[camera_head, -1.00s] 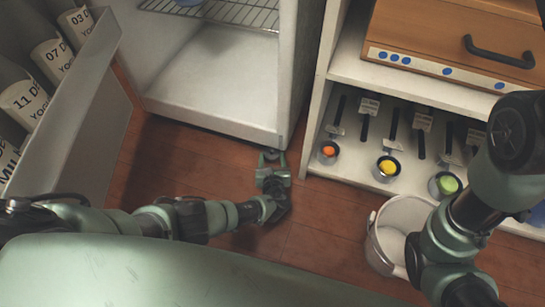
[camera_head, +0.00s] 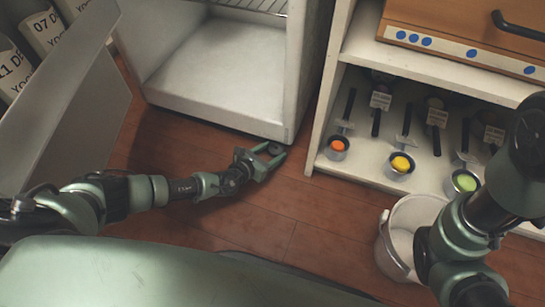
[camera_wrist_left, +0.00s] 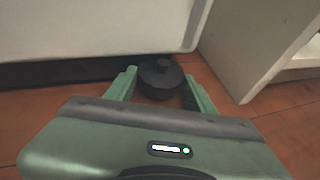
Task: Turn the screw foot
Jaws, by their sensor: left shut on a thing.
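The screw foot (camera_wrist_left: 160,78) is a dark round disc with a stub on top, below the front corner of the white fridge (camera_wrist_left: 95,28). In the head view the foot (camera_head: 274,150) is small and partly covered by the fingers. My left gripper (camera_head: 272,153) reaches in low over the floor from the left, at the fridge's lower right corner. In the left wrist view its two green fingers (camera_wrist_left: 160,88) stand on either side of the foot, and it is shut on it. My right arm shows at the right; its gripper is out of view.
The open fridge door (camera_head: 75,110) with bottles stands at the left. A white shelf unit (camera_head: 325,115) with several measuring scoops is close to the right of the fridge. A white bucket (camera_head: 392,245) stands on the wooden floor near my right arm.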

